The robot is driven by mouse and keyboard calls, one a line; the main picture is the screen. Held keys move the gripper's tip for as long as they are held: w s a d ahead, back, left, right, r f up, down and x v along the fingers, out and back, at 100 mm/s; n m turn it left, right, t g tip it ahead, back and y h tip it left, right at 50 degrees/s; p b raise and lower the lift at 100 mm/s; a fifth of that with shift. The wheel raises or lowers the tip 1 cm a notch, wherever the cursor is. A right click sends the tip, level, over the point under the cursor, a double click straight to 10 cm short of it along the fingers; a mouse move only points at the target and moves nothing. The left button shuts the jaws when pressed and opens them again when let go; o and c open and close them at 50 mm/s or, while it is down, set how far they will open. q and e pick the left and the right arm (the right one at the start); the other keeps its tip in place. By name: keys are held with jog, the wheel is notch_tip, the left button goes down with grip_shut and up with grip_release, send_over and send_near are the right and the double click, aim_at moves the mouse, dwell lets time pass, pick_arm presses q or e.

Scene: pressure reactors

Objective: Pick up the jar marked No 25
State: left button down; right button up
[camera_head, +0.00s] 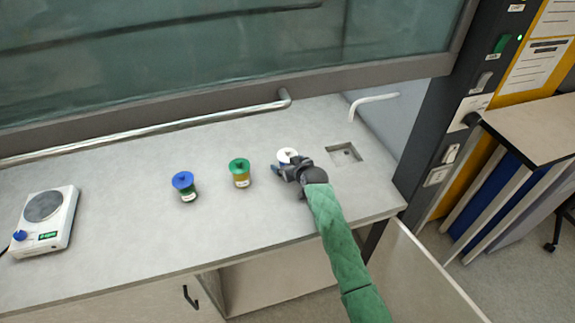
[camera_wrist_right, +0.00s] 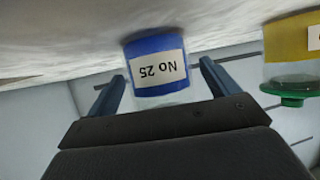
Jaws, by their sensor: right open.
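The jar marked No 25 (camera_wrist_right: 157,70) has a blue body and a white label, upside down in the right wrist view. In the head view this jar (camera_head: 287,155) shows a white lid and is partly hidden by my right gripper (camera_head: 283,167). The jar stands upright on the counter. My right gripper is open, with one finger on each side of the jar and a visible gap at both sides. Whether the fingertips reach past the jar is hard to tell. My left gripper is not in view.
A green-lidded jar with a yellow body (camera_head: 240,173) stands close left of my right gripper. A blue-lidded jar (camera_head: 185,186) is further left, and a hotplate (camera_head: 45,220) at the far left. A small sink (camera_head: 345,153) is at right. The raised sash (camera_head: 200,105) spans the back.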

jog(key=shift+c, duration=0.2)
jog(key=c, duration=1.2)
